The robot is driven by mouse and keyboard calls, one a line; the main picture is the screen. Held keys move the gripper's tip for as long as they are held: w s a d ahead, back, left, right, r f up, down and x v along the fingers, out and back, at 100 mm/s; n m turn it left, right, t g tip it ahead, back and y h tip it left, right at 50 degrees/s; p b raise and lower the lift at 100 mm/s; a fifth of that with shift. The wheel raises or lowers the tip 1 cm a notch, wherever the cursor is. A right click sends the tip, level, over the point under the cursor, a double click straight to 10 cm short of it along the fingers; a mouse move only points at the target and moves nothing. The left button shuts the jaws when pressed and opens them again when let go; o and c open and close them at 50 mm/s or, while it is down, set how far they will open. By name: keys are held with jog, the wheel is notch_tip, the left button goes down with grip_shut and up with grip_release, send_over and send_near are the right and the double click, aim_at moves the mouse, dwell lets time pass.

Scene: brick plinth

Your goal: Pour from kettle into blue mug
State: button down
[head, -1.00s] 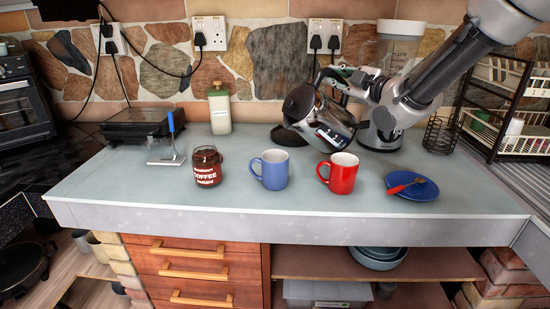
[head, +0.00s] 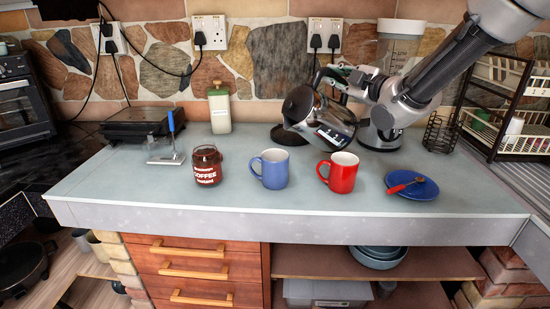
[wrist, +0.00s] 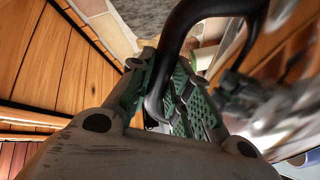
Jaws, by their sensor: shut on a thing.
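The shiny metal kettle (head: 326,128) is held in the air, tilted with its spout side down to the left, above and behind the gap between the two mugs. My gripper (head: 347,78) is shut on the kettle's black handle; in the wrist view the handle (wrist: 178,50) passes between the green-padded fingers (wrist: 172,100). The blue mug (head: 270,170) stands upright on the counter, left of and below the kettle. No liquid stream is visible. The mug's contents cannot be made out.
A red mug (head: 341,174) stands just right of the blue mug. A coffee jar (head: 206,166) is to its left. A blue plate (head: 422,189) with a spoon lies at the right. The black kettle base (head: 288,135) and a white-labelled bottle (head: 219,112) stand behind. The front left counter is clear.

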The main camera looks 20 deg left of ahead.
aim_at(314, 90)
jog(key=shift+s+a+f+n+p, duration=0.45)
jog(key=shift+s+a+n+p, duration=0.2)
jog(key=shift+s+a+n, duration=0.2)
dwell(1.9)
jog(key=shift+s+a+r+n, duration=0.2)
jog(key=shift+s+a+n, duration=0.45)
jog(key=shift+s+n, duration=0.25)
dwell(1.4)
jog(key=shift+s+a+r+n+p, duration=0.3)
jog(key=shift+s+a+n+p, duration=0.05)
jog(key=shift+s+a, duration=0.2)
jog(key=shift+s+a+r+n+p, duration=0.3)
jog(key=shift+s+a, duration=0.15)
jog(key=shift+s, duration=0.05)
dwell(1.9)
